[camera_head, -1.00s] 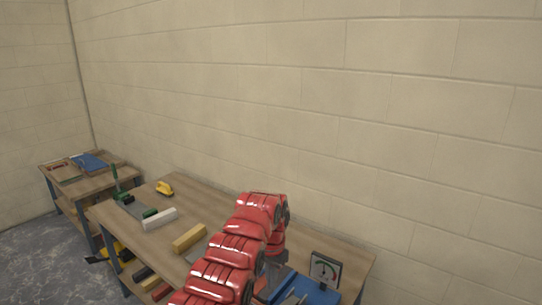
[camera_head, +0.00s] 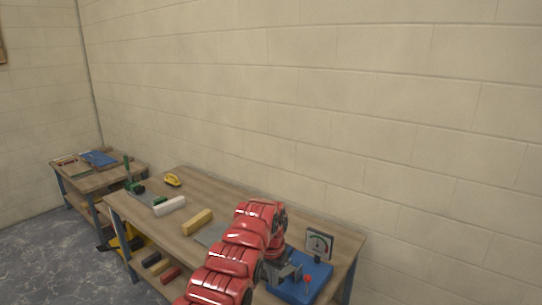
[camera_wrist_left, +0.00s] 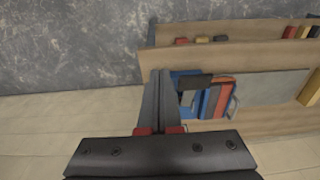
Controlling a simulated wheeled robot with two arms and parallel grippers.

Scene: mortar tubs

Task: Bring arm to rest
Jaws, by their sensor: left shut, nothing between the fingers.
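My left arm, with red shells, reaches in from the bottom of the head view over the long wooden workbench (camera_head: 232,212). My left gripper (camera_head: 288,273) is grey and appears over or in front of the blue base (camera_head: 310,268) of a device with a dial gauge (camera_head: 319,243). Whether it touches the base I cannot tell. In the left wrist view the two fingers of my left gripper (camera_wrist_left: 160,80) lie together, shut with nothing between them. My right gripper does not show.
A smaller table (camera_head: 92,181) stands at the left. A block wall (camera_head: 350,120) runs close behind the bench.

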